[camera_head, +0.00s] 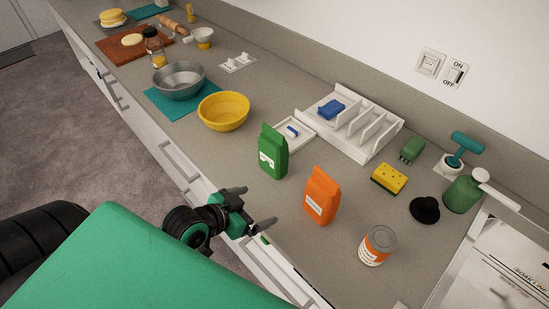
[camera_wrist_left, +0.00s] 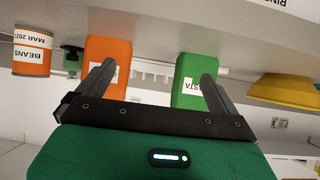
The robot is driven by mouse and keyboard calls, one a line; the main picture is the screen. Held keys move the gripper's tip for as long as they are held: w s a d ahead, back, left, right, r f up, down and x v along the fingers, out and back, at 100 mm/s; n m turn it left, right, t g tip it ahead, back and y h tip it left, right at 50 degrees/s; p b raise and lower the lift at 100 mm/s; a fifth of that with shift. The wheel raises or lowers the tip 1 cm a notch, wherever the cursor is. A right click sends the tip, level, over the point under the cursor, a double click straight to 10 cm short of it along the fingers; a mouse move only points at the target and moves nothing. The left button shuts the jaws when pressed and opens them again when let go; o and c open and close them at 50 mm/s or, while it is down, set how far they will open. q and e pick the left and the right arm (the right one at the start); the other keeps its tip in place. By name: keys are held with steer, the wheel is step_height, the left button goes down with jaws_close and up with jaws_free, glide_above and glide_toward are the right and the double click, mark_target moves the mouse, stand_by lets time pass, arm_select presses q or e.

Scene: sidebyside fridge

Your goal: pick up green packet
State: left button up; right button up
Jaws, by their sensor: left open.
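The green packet (camera_head: 273,152) stands upright on the counter, with a white label on its front. It also shows in the left wrist view (camera_wrist_left: 188,84), partly behind one finger. My left gripper (camera_head: 251,208) is open and empty at the counter's front edge, in front of the green packet and apart from it. In the left wrist view my left gripper's fingers (camera_wrist_left: 154,85) spread with the green packet behind the right one and the orange packet (camera_wrist_left: 106,52) behind the left one. The orange packet also stands in the head view (camera_head: 321,195). My right gripper is not in view.
A yellow bowl (camera_head: 223,111) stands left of the green packet. A can (camera_head: 378,245) stands right of the orange packet. Behind are a white rack (camera_head: 368,152), a small white tray (camera_head: 300,136) and a yellow sponge (camera_head: 389,178). Open counter lies left of the packet's base.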

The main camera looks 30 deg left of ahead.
mark_target(271, 133)
arm_select(q)
steer(key=w+a+r+t+h, duration=0.1)
steer(key=w+a+r+t, duration=0.5)
steer(key=r, duration=0.4)
steer(key=shift+n, duration=0.4)
steer(key=p+x, duration=0.3)
steer(key=x, duration=0.6)
steer(key=p+x, duration=0.1)
steer(key=x, duration=0.1)
steer(key=p+x, duration=0.1)
steer(key=shift+w+a+f, duration=0.15)
steer(key=shift+w, duration=0.55)
steer(key=shift+f, duration=0.1)
steer(key=shift+s, duration=0.1)
steer(key=c, duration=1.4)
steer(key=shift+c, duration=1.1)
